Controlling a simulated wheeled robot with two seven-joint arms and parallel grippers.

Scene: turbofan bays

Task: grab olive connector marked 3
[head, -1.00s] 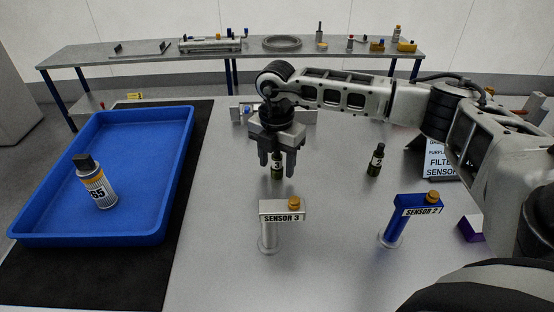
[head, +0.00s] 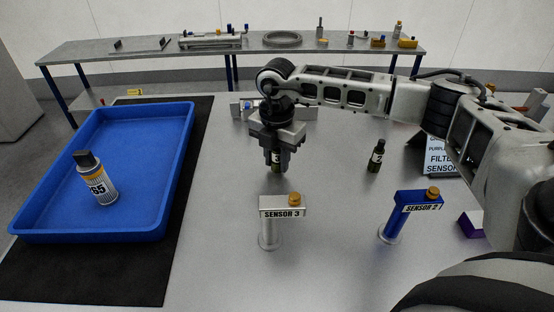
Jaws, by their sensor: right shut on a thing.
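The olive connector marked 3 (head: 276,158) stands upright on the grey table behind the silver SENSOR 3 post. My right gripper (head: 277,163) points straight down over it and is shut on it, with the fingers on either side of its label. The fingers hide much of the connector. A second olive connector, marked 2 (head: 376,156), stands upright to the right, apart from the gripper. My left gripper is not in view.
The silver SENSOR 3 post (head: 270,233) and the blue SENSOR 2 post (head: 394,226) stand in front. A blue tray (head: 140,215) at left holds a spray can (head: 98,182). A sign (head: 438,160) and a purple block (head: 470,224) are at right.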

